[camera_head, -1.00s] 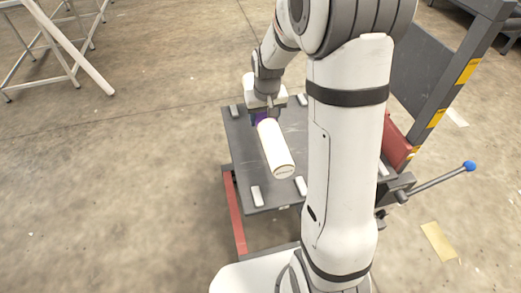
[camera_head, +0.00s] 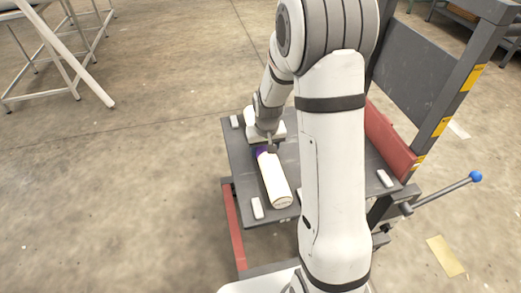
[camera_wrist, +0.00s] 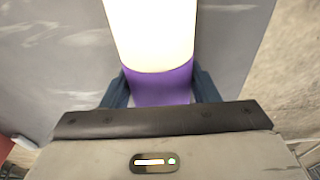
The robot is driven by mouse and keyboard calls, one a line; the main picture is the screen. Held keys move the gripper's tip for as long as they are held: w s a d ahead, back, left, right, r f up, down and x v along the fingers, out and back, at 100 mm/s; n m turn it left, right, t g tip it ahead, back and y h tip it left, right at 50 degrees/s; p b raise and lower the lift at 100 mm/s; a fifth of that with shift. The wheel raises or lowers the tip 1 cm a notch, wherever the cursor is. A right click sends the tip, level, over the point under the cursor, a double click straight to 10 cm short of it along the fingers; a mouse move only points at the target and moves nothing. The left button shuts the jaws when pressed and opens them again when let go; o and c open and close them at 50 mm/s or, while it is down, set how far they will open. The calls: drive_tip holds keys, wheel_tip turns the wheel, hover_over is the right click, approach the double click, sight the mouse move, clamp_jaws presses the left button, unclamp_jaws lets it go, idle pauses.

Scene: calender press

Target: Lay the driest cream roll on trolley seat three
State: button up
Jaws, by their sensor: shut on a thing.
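A cream roll (camera_head: 275,182) with a purple band is held over the left part of the dark grey trolley top (camera_head: 235,152). My gripper (camera_head: 266,148) is shut across the roll at the purple band. In the wrist view the roll (camera_wrist: 150,30) runs up from the purple band (camera_wrist: 160,86) between the fingers. A cream piece beyond the gripper looks like the roll's far end. The roll is very low over the top, its near end beside a white block (camera_head: 258,208). I cannot tell whether it touches. No seat numbers can be read.
More white blocks sit on the top, one at the far left (camera_head: 235,121) and one at the right (camera_head: 384,178). A red bar (camera_head: 388,140) and a grey upright frame stand at the right. A blue-knobbed lever (camera_head: 476,177) sticks out right. A white rack (camera_head: 70,55) stands far left.

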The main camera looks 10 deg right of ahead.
drive_tip(key=o, duration=1.3)
drive_tip(key=shift+f, duration=0.1)
drive_tip(key=shift+c, duration=0.2)
drive_tip(key=r+p, duration=0.1)
drive_tip(key=r, duration=0.2)
drive_tip(key=s+r+p, duration=0.1)
drive_tip(key=r, duration=0.3)
drive_tip(key=r+p, duration=0.1)
drive_tip(key=r, duration=0.3)
drive_tip(key=shift+s+r, duration=0.1)
drive_tip(key=shift+s, duration=0.2)
drive_tip(key=shift+s+r, duration=0.2)
drive_tip(key=shift+r, duration=0.35)
drive_tip(key=s+r, duration=0.3)
drive_tip(key=s, duration=0.7)
drive_tip(key=s+a+r, duration=0.1)
drive_tip(key=s+r, duration=0.3)
drive_tip(key=s, duration=0.6)
drive_tip(key=shift+s+a+r+g, duration=0.2)
drive_tip(key=shift+s+g, duration=0.1)
drive_tip(key=shift+s, duration=0.05)
